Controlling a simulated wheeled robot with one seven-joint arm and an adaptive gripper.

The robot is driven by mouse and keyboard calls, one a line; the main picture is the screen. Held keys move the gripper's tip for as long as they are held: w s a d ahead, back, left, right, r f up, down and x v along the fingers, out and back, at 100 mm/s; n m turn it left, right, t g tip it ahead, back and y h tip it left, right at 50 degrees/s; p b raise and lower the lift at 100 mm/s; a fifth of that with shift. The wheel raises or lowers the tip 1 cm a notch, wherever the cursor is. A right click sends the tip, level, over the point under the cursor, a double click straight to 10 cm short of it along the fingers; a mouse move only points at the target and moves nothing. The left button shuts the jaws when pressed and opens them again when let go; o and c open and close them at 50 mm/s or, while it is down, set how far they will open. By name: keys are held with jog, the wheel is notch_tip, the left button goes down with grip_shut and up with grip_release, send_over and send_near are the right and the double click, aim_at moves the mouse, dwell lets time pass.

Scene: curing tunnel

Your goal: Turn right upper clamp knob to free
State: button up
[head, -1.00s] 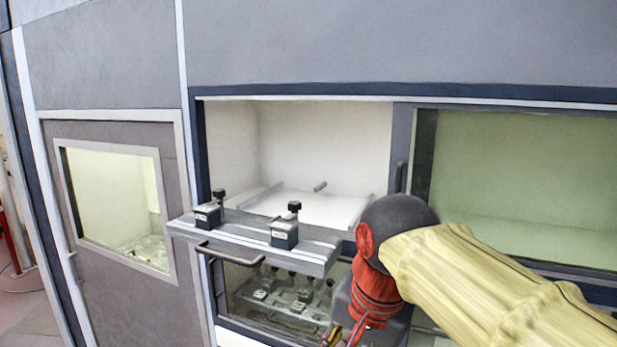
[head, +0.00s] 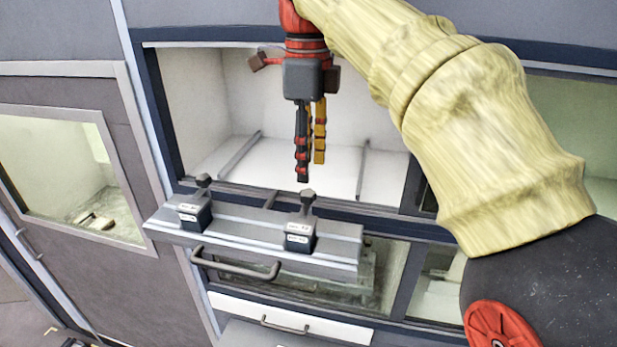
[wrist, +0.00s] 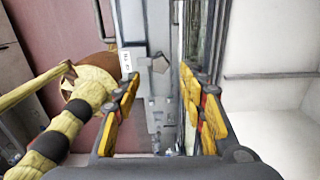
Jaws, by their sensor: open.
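The right clamp knob (head: 308,195) is a dark knob on top of a black clamp block (head: 300,236) with white labels, on the right part of the grey ledge. My gripper (head: 311,172) hangs pointing down just above this knob, with a small gap between them. Its black and yellow fingers are apart and nothing is between them. In the wrist view, the grey knob top (wrist: 160,65) shows between my open fingers (wrist: 160,92), beyond their tips. The left clamp knob (head: 204,180) stands on a similar block further left. Which way the right knob is turned cannot be told.
The grey ledge (head: 250,240) carries both clamps and has a bar handle (head: 235,268) on its front. Behind it is an open white chamber (head: 345,170) with rails. A windowed door (head: 70,180) is at the left. Free room lies in front of the ledge.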

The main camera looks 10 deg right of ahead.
aim_at(308, 192)
jog(key=shift+f, duration=2.95)
jog(key=shift+c, duration=1.3)
jog(key=c, duration=0.8)
grip_shut()
